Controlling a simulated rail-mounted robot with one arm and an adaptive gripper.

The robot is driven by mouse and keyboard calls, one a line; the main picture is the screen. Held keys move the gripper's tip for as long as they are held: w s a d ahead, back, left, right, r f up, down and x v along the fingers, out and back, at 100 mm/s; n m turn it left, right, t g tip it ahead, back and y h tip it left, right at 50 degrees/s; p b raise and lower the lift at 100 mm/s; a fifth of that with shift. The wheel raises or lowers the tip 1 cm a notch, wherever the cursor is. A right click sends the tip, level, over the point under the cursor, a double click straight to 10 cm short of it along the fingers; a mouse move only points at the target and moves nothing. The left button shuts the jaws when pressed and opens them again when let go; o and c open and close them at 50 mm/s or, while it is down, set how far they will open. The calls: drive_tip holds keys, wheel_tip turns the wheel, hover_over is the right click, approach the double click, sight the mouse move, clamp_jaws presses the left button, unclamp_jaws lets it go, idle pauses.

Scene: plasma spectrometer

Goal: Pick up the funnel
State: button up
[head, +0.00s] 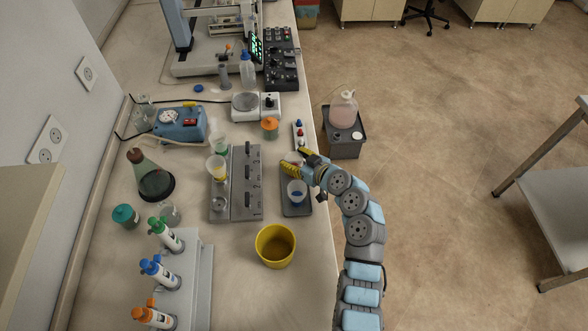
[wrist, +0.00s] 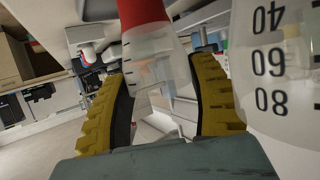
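My gripper (head: 297,161) is at the small grey tray (head: 296,209) near the bench's right edge. Its yellow fingers are apart in the wrist view (wrist: 162,90). A translucent graduated cup with a red part (wrist: 153,60) shows between them; whether they touch it is unclear. A second clear graduated cup (wrist: 275,75) is close on the right, with its numbers inverted. In the head view a clear cup with blue contents (head: 297,191) stands on the tray.
The metal rack (head: 246,180) with cups is left of the tray. A yellow tub (head: 275,246) stands in front. An orange-topped jar (head: 270,127) and a white stirrer plate (head: 256,107) stand behind. Pipettes hang on a stand (head: 196,285) at the front left.

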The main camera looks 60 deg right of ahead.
drive_tip(key=c, duration=0.6)
drive_tip(key=shift+r, duration=0.1)
drive_tip(key=shift+r, duration=0.3)
wheel_tip(320, 180, up, 2)
drive_tip(key=shift+r, duration=0.15)
drive_tip(key=s+a+r, duration=0.6)
drive_tip(key=a, duration=0.1)
drive_tip(key=s+a+r, duration=0.3)
drive_tip(key=r, duration=0.1)
drive_tip(key=shift+s+a, duration=0.1)
drive_tip(key=shift+a, duration=0.2)
